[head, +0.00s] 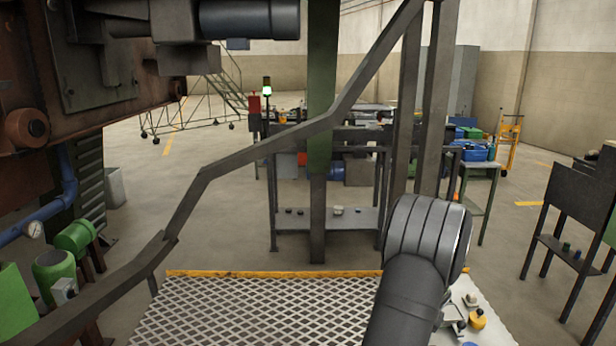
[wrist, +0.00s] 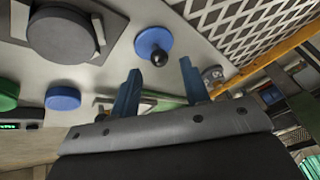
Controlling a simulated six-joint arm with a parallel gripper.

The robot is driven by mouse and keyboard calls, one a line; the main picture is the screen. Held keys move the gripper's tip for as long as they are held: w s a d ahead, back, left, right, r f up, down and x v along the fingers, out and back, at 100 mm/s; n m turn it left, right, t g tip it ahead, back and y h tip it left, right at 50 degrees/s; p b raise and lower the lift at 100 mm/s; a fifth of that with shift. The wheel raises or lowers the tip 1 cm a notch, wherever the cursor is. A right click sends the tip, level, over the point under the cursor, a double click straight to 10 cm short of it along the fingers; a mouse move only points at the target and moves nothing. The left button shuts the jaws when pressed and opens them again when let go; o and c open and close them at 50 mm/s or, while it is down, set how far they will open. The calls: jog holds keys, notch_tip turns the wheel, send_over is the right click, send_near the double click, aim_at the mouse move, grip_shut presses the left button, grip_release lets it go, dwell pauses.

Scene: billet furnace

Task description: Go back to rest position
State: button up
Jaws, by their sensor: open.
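My gripper (wrist: 160,66) shows in the wrist view with its two blue fingers spread apart and nothing between them. Beyond the fingertips is a pale control panel (wrist: 112,72). On it, a round blue base with a black ball knob (wrist: 154,46) lies just past the fingers; I cannot tell the exact gap. In the head view my dark arm rises at the lower right, in front of the same panel (head: 497,325). The gripper itself is hidden there.
A metal mesh platform (head: 250,305) with a yellow edge lies left of my arm. A grey handrail (head: 255,152) crosses the head view. Rusty machinery (head: 50,100) stands left.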

jog(key=x, duration=0.3)
jog(key=shift+w+r, duration=0.1)
jog(key=shift+r, duration=1.45)
